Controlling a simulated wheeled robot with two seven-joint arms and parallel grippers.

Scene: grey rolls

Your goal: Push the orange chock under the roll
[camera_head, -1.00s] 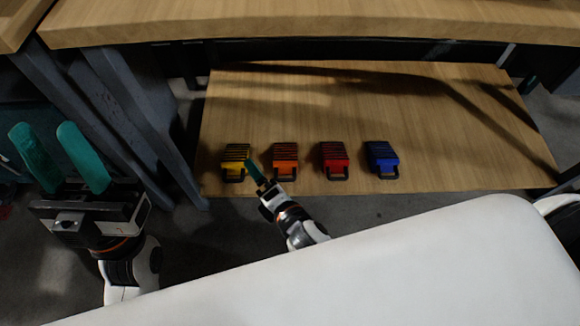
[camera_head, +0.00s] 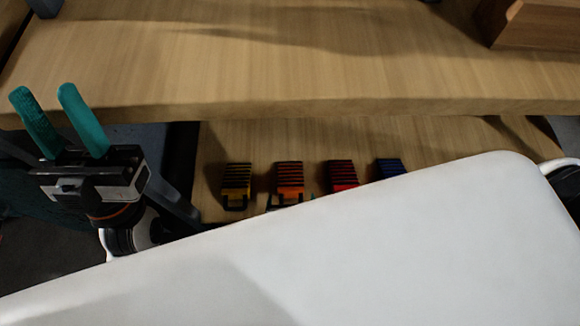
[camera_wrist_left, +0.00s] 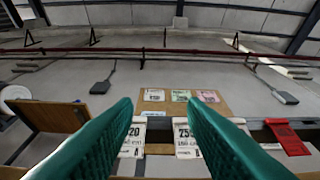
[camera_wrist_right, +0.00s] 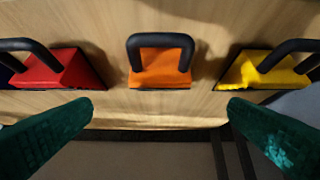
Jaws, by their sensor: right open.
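The orange chock (camera_head: 290,178) sits on the lower wooden shelf (camera_head: 215,140), between the yellow and red ones. In the right wrist view the orange chock (camera_wrist_right: 160,68) is centred, its black loop handle facing me. My right gripper (camera_wrist_right: 160,108) is open and empty, its fingers spread to either side of the chock and short of it. In the head view it is almost wholly hidden behind my white body. My left gripper (camera_head: 44,95) is open and empty, raised at the left; its spread fingers also show in the left wrist view (camera_wrist_left: 161,108).
A yellow chock (camera_head: 237,180), a red chock (camera_head: 342,175) and a blue chock (camera_head: 390,167) share the shelf. The upper wooden top (camera_head: 300,75) overhangs the shelf's back. Wall posters (camera_wrist_left: 155,95) show in the left wrist view.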

